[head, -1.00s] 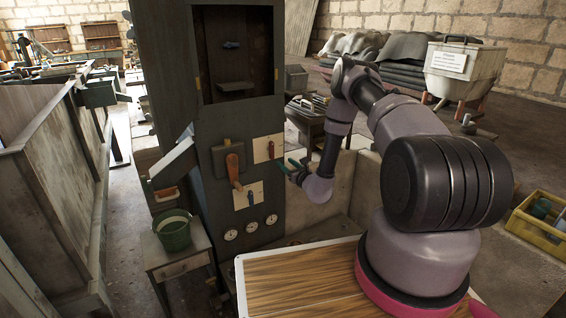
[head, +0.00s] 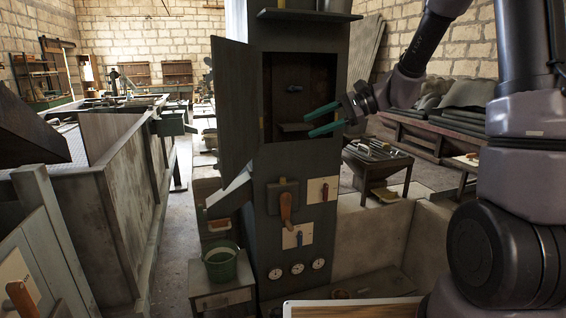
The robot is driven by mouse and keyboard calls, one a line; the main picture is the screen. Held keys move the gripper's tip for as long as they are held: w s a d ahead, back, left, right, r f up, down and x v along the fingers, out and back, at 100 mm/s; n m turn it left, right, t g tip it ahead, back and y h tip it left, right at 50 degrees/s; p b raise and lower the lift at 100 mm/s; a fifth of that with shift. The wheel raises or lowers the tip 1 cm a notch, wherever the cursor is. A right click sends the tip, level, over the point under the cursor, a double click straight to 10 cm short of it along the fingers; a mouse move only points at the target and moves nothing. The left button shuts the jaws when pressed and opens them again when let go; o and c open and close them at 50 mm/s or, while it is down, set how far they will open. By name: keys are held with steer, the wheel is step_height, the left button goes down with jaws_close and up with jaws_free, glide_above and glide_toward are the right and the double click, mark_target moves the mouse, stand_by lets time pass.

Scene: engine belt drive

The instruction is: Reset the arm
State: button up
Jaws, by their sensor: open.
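My gripper (head: 312,120) is at the end of my arm, which comes in from the right. Its two teal fingers are spread apart, with nothing between them. They point left, in front of the open upper compartment (head: 281,97) of a tall dark cabinet (head: 262,166). The picture does not show clearly how far the fingers are from the cabinet.
The cabinet's door (head: 236,104) stands open to the left. A green bucket (head: 221,265) sits on a small stand at left. A tool table (head: 378,166) stands behind at right.

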steer(key=s+d+r+n+t+h, duration=0.2)
steer(key=s+d+r+n+h, duration=0.1)
steer(key=s+d, duration=0.5)
steer(key=s+d+r+n+t+h, duration=0.3)
steer(key=s+d+r+h, duration=0.2)
steer(key=s, duration=0.7)
steer(key=d+h, duration=0.2)
steer(key=shift+s+d+n+h, duration=0.3)
steer(key=shift+s+d+h, duration=0.05)
steer(key=shift+d+h, duration=0.05)
